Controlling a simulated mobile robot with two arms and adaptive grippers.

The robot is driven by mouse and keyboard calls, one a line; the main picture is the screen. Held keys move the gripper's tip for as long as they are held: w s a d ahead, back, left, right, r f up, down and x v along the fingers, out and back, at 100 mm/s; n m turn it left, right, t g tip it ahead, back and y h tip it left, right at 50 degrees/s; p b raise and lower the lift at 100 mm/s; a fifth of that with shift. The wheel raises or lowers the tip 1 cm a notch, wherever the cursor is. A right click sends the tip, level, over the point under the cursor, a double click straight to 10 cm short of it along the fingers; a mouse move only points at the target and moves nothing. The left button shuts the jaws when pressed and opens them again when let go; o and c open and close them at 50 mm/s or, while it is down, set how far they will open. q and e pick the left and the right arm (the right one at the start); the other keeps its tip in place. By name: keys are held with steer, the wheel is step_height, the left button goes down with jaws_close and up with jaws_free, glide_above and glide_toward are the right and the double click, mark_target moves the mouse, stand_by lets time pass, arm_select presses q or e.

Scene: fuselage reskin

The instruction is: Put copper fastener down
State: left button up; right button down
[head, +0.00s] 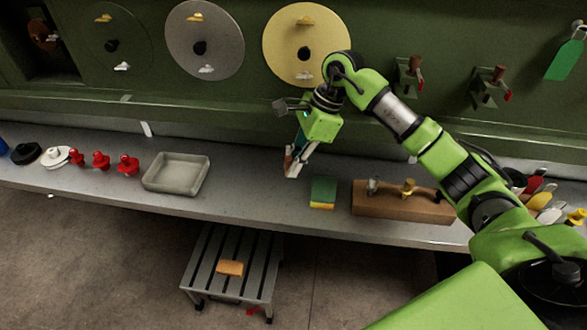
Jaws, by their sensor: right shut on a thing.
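My right gripper (293,172) hangs fingers down over the grey bench, between the grey tray and the sponge. It is shut on the copper fastener (288,160), a small brownish piece of which only a sliver shows between and beside the fingers. The fingertips are low over the bench; I cannot tell whether the fastener touches the surface. A wooden block (400,207) lies to the right, with a silver fastener (373,186) and a brass-coloured fastener (408,187) standing in it. My left gripper is out of view.
The bench (240,200) is clear around the gripper. A shallow grey tray (176,173) is to the left, beyond it several red knobs (101,160). A green and yellow sponge (323,193) lies close right. A slatted step stool (213,257) stands below. A panel with round discs (205,40) rises behind.

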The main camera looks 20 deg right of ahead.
steer(key=shift+w+f+p, duration=0.25)
steer(key=shift+f+p, duration=0.05)
steer(key=shift+f, duration=0.1)
step_height(320, 180, down, 2)
steer(key=shift+f+p, duration=0.1)
steer(key=shift+p, duration=0.65)
steer(key=shift+f, duration=0.25)
steer(key=shift+d, duration=0.1)
steer(key=shift+f, duration=0.25)
steer(key=c, duration=2.1)
jaws_free()
steer(key=shift+c, duration=0.2)
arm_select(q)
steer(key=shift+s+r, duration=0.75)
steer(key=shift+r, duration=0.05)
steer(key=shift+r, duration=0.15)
arm_select(e)
steer(key=shift+r, duration=0.15)
